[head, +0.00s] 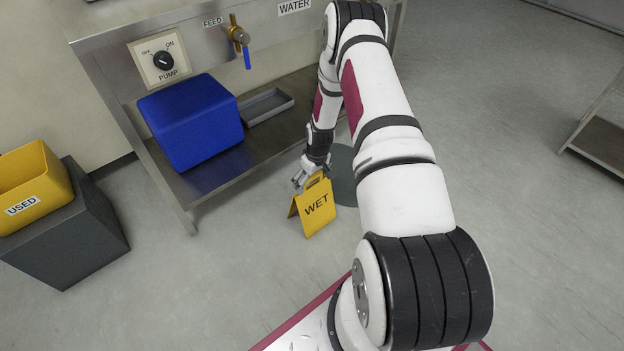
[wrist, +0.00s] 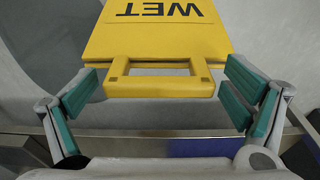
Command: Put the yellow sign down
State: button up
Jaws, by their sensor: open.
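The yellow sign (head: 316,208), marked "WET", stands on the floor as a folded A-shape in front of the steel bench. It also shows in the wrist view (wrist: 160,40), with its handle loop nearest my gripper. My gripper (head: 308,180) is at the top of the sign. A dark round patch (head: 345,175) on the floor lies behind the sign, partly hidden by my arm.
The steel bench (head: 180,195) holds a blue box (head: 190,120) and a grey tray (head: 266,106) on its lower shelf. A yellow "USED" bin (head: 30,180) sits on a dark grey block (head: 75,230) at left. The floor at right is clear up to a shelf (head: 600,145).

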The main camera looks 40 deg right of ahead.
jog(key=s+a+r+p, duration=0.1)
jog(key=a+r+p, duration=0.15)
jog(key=r, duration=1.35)
jog(key=s+a+r+p, duration=0.15)
jog(key=a+r, duration=0.25)
jog(key=r, duration=1.2)
jog(key=s+a+r+g, duration=0.1)
jog(key=s+a+r, duration=0.3)
jog(key=r, duration=0.3)
jog(key=s+a+r, duration=0.3)
jog(key=r, duration=0.4)
jog(key=s+a+r, duration=0.4)
jog(key=s, duration=0.3)
jog(key=s+a+r, duration=0.4)
jog(key=s+r, duration=0.1)
jog(key=s, duration=0.2)
jog(key=s+a+m, duration=0.1)
jog(key=s+a, duration=0.2)
jog(key=s, duration=1.1)
jog(key=shift+s+r+g+p, duration=0.3)
jog(key=shift+r+g+p, duration=0.1)
jog(key=shift+r, duration=0.05)
